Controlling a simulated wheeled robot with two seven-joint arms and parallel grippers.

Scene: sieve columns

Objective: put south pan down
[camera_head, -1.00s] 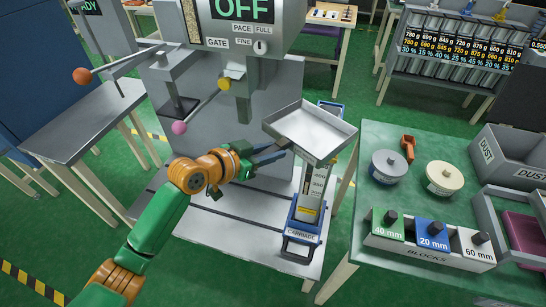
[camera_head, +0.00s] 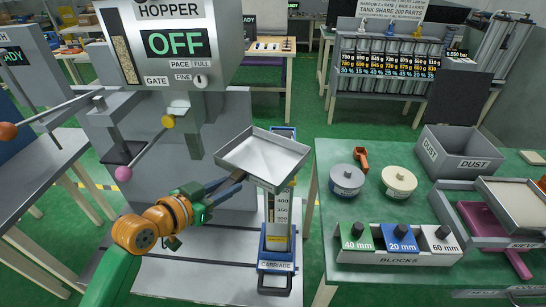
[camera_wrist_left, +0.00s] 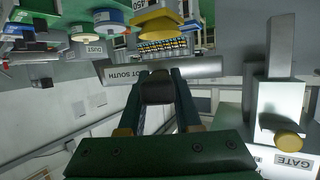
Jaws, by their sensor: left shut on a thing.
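The south pan (camera_head: 266,151) is a shallow grey metal tray and looks empty. My left gripper (camera_head: 236,177) is shut on its near left edge and holds it roughly level. The pan overlaps the upper part of the blue carriage (camera_head: 277,265) and its scale post (camera_head: 280,215); I cannot tell whether they touch. In the left wrist view the left gripper (camera_wrist_left: 158,88) is shut on the pan's wall (camera_wrist_left: 200,69), whose label ending in "SOUTH" appears upside down. My right gripper is not in view.
The hopper (camera_head: 170,35) reading OFF stands behind left, with yellow (camera_head: 168,121) and pink (camera_head: 123,173) knobs near my arm. The green table (camera_head: 322,215) at right carries round weights, a blocks rack (camera_head: 398,255), a dust bin (camera_head: 462,152) and a sieve tray.

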